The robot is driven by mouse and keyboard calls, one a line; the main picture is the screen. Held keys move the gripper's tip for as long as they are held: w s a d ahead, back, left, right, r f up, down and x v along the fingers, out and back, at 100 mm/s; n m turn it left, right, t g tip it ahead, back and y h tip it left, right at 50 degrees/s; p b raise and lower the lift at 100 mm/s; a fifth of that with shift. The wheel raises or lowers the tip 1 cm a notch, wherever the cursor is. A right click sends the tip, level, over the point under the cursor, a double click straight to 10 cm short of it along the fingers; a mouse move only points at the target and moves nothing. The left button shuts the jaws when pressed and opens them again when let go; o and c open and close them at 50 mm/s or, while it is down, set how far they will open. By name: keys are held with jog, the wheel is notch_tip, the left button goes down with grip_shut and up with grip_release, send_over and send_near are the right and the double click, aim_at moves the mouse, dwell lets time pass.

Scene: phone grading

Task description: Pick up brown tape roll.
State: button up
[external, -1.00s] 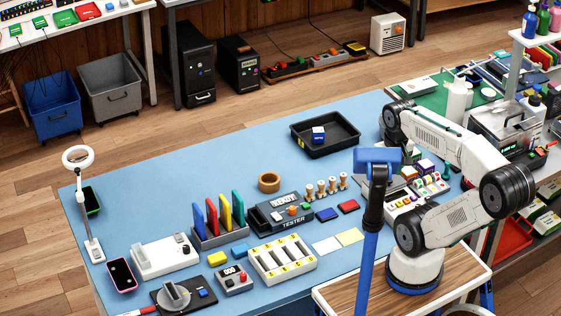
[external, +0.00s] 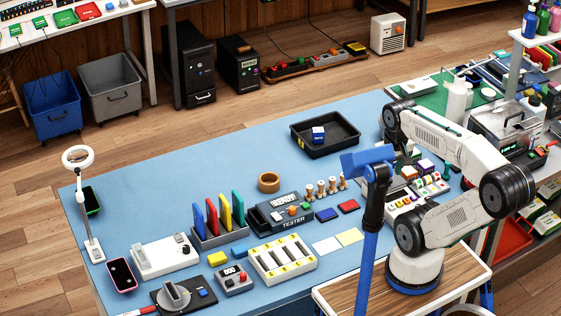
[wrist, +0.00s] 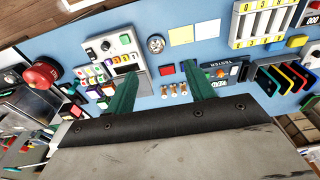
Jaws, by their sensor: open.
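The brown tape roll (external: 269,182) lies flat on the blue table, behind the tester (external: 286,212) and left of the wooden pegs, in the external view. I cannot make it out in the wrist view, where my gripper body covers much of the lower picture. My gripper (wrist: 160,69) is open, its two green fingers wide apart with nothing held between them. It hangs above the right part of the table, well to the right of the roll.
Wooden pegs (external: 321,189) stand just right of the roll. Upright coloured cards (external: 225,215) stand in a rack to its left. The table behind and left of the roll is clear.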

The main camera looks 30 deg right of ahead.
jog(key=o, duration=0.8)
